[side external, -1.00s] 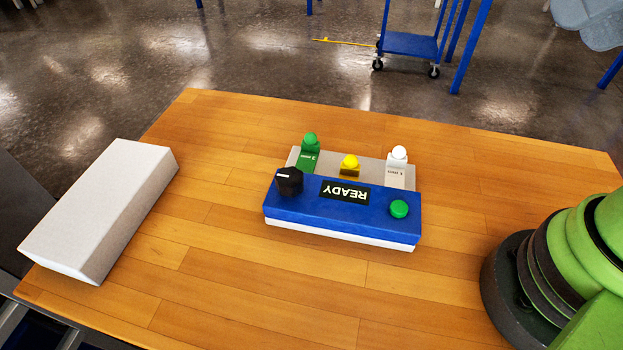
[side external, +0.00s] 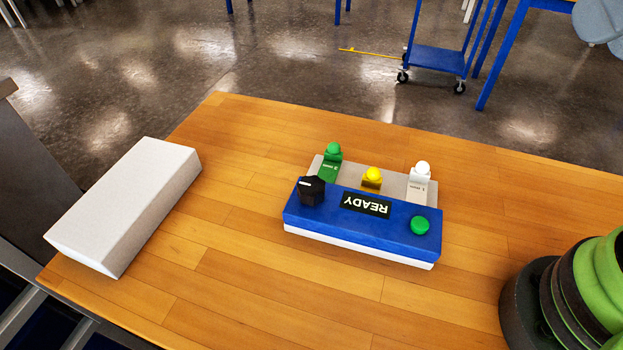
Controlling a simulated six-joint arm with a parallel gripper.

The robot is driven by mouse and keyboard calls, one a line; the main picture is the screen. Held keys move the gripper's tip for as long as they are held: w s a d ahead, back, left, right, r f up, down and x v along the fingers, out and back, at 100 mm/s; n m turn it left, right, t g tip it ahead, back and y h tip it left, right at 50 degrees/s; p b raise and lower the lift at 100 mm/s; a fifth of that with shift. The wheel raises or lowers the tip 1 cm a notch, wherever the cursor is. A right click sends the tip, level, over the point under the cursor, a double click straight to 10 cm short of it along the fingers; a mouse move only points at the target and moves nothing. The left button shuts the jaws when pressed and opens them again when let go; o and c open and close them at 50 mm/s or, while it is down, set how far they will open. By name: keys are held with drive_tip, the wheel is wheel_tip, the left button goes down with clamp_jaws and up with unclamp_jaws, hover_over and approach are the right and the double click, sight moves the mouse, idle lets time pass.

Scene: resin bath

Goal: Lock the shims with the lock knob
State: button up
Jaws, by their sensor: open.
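A blue and white box (side external: 335,232) stands on the wooden table, with a black "READY" label (side external: 366,205) upside down in this view. The black lock knob (side external: 311,190) is on the box's left end. A green button (side external: 420,225) is on its right end. Behind the box, a grey plate (side external: 395,184) bears a green shim (side external: 331,164), a yellow shim (side external: 372,179) and a white shim (side external: 420,182), each with a round top. My gripper is not in this view.
A long white block (side external: 125,205) lies on the table's left side. My green and black arm base is at the lower right. The wooden table (side external: 300,300) is clear in front of the box. A blue cart (side external: 438,58) stands on the floor beyond.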

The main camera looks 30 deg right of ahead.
drive_tip(key=w+a+n+g, duration=0.2)
drive_tip(key=w+a+n, duration=0.2)
drive_tip(key=w+n, duration=0.35)
drive_tip(key=n+g+h, duration=0.2)
drive_tip(key=n+g, duration=0.3)
drive_tip(key=n, duration=1.4)
hover_over(312, 185)
wheel_tip(312, 185, down, 15)
wheel_tip(312, 185, down, 10)
drive_tip(key=shift+f, duration=0.15)
drive_tip(key=c, duration=0.9)
